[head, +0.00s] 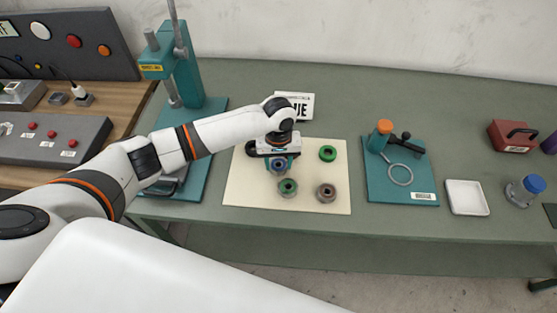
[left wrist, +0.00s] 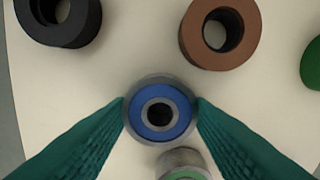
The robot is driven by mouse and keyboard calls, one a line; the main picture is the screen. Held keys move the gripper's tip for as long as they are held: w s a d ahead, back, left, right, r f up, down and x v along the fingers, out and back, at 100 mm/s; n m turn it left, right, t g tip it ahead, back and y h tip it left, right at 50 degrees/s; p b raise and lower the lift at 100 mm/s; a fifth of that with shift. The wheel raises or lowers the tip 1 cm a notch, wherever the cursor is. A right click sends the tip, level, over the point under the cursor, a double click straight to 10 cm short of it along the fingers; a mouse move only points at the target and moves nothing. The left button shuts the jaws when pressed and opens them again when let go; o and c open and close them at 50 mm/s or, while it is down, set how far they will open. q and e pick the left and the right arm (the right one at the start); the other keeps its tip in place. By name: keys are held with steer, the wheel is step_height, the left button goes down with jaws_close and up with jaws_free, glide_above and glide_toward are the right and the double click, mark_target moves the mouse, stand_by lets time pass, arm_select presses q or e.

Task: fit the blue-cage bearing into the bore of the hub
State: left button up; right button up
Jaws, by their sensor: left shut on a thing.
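The blue-cage bearing (left wrist: 143,114) has a grey outer ring, a blue cage and a dark centre hole. My left gripper (left wrist: 160,105) is shut on it, with one teal finger at each side of the outer ring. In the head view my left gripper (head: 280,163) points down over the cream mat (head: 243,190), with the blue-cage bearing (head: 279,168) at its tips. Whether the bearing touches the mat is hard to tell. My right gripper is not in view.
A teal press (head: 185,80) stands left; a white tray (head: 467,198) is right.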

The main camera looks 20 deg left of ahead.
arm_select(q)
steer(key=shift+f, duration=0.1)
steer(key=o, duration=1.1)
